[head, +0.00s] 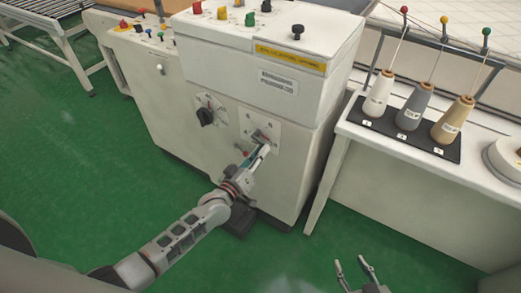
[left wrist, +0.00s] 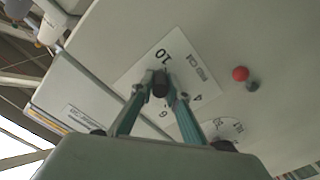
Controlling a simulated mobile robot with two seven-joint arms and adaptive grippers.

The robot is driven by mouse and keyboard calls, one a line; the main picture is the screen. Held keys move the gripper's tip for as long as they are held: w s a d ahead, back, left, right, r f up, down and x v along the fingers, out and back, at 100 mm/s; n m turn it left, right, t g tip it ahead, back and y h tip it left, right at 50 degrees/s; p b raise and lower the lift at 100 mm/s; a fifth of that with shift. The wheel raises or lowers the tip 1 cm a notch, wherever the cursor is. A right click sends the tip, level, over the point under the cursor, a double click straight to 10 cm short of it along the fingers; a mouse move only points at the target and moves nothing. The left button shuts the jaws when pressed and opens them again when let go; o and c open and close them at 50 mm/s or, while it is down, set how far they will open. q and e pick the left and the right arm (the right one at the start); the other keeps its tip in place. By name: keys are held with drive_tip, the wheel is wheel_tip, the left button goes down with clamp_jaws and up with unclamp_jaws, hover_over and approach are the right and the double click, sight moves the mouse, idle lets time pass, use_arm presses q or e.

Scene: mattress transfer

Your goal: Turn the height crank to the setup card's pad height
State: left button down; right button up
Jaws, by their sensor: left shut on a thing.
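The height crank's white plate (head: 250,124) is on the front of the pale machine. The plate (left wrist: 192,72) also shows in the left wrist view, with a large 10 and smaller marks including 4 and 6. My left gripper (head: 262,147) is at this plate, and its fingers (left wrist: 160,93) are closed around a dark crank handle (left wrist: 160,78). The crank's arm and pointer are mostly hidden. My right gripper (head: 356,268) is open and empty, low over the floor. I cannot make out the setup card's text.
A black knob (head: 205,116) on a dial is left of the crank plate. A red ball (left wrist: 240,73) sticks out near the plate. A table with three thread cones (head: 409,108) on a black mat (head: 372,122) stands to the right. The green floor at left is clear.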

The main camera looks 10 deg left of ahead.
use_arm(q)
drive_tip(key=shift+a+f+m, duration=0.2)
drive_tip(key=shift+f+m, duration=0.25)
drive_tip(key=shift+m, duration=0.55)
drive_tip(key=shift+w, duration=0.1)
drive_tip(key=c, duration=2)
unclamp_jaws()
drive_tip(key=shift+o, duration=0.2)
drive_tip(key=v, duration=1.2)
